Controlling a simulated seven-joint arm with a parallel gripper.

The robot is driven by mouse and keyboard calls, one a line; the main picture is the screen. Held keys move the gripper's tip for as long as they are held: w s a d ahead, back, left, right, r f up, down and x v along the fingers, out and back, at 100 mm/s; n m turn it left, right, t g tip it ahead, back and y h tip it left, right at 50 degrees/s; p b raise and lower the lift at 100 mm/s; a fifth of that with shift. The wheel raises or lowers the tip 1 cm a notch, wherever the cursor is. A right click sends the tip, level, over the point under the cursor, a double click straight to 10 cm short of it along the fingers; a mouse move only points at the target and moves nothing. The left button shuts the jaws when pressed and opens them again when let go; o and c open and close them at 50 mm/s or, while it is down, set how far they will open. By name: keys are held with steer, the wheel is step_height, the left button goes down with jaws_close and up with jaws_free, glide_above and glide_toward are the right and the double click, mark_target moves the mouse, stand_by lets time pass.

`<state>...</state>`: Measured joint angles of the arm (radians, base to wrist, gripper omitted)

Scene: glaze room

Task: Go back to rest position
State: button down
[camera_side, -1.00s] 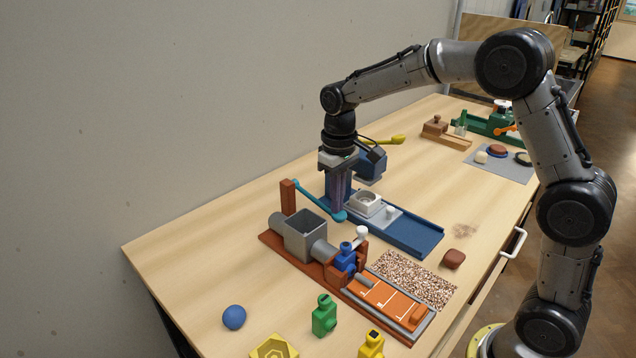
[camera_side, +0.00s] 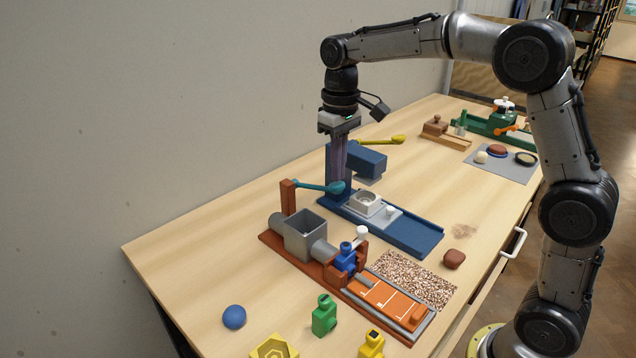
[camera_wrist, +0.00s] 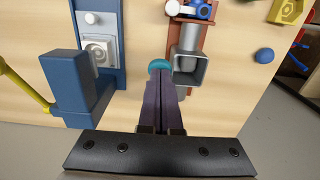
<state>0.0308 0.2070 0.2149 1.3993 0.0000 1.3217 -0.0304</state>
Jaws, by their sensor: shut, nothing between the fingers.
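My gripper (camera_side: 340,182) is shut and empty, with its long purple fingers pointing down. It stands above the bench behind the orange-brown press. The teal lever (camera_side: 318,186) of the press runs nearly level from its post to a round knob by my fingertips. Whether they touch the knob, I cannot tell. In the wrist view my fingers (camera_wrist: 160,82) end right over the teal knob (camera_wrist: 159,65). The press has a grey square hopper (camera_side: 305,236), and a blue figure (camera_side: 346,258) stands at its nozzle.
A blue machine (camera_side: 362,160) with a yellow lever (camera_side: 385,140) stands close to my fingers. A green device (camera_side: 490,122) and a grey mat (camera_side: 500,165) lie farther back.

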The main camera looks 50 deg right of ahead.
mark_target(338, 184)
steer(key=shift+r, duration=0.2)
steer(key=shift+f, duration=0.1)
stand_by(0.4)
steer(key=shift+f, duration=3.15)
step_height(338, 184, down, 3)
steer(key=shift+f, duration=0.2)
steer(key=shift+r, duration=5)
